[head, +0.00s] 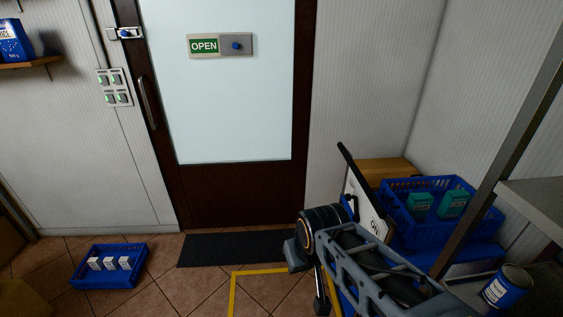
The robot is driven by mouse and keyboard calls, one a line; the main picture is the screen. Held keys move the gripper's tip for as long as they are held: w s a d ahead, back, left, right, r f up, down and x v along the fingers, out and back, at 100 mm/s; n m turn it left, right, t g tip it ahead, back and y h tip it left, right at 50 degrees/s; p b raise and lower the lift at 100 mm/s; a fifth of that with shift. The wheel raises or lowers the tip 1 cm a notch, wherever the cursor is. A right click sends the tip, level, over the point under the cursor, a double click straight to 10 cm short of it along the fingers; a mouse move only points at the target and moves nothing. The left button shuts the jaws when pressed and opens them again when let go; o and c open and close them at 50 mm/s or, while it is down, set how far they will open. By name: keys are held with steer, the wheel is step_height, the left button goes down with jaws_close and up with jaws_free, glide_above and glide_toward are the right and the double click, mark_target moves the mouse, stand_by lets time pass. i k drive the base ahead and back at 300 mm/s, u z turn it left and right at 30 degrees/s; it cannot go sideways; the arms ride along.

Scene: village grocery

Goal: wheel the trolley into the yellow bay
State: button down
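The trolley (472,256) is at the right, with a blue deck, a black handle bar (357,172) and a white sign panel below the bar. It carries a blue crate (421,229) with two teal boxes and a cardboard box (388,168). The yellow bay (234,295) shows as a yellow outline on the floor left of the trolley; my arm hides part of its right side.
A dark mat (232,248) lies before the door (235,100), which has an OPEN sign. A blue crate (108,267) with several small white boxes sits on the floor at left. A grey shelf unit (537,195) and a blue tin (506,287) stand at right. Tiled floor between is clear.

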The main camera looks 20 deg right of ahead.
mark_target(373, 216)
steer(key=z, duration=0.55)
steer(key=k, duration=1.3)
steer(key=u, duration=0.15)
steer(key=i, duration=0.6)
steer(key=u, duration=0.65)
steer(key=i, duration=1.3)
steer(key=z, duration=0.5)
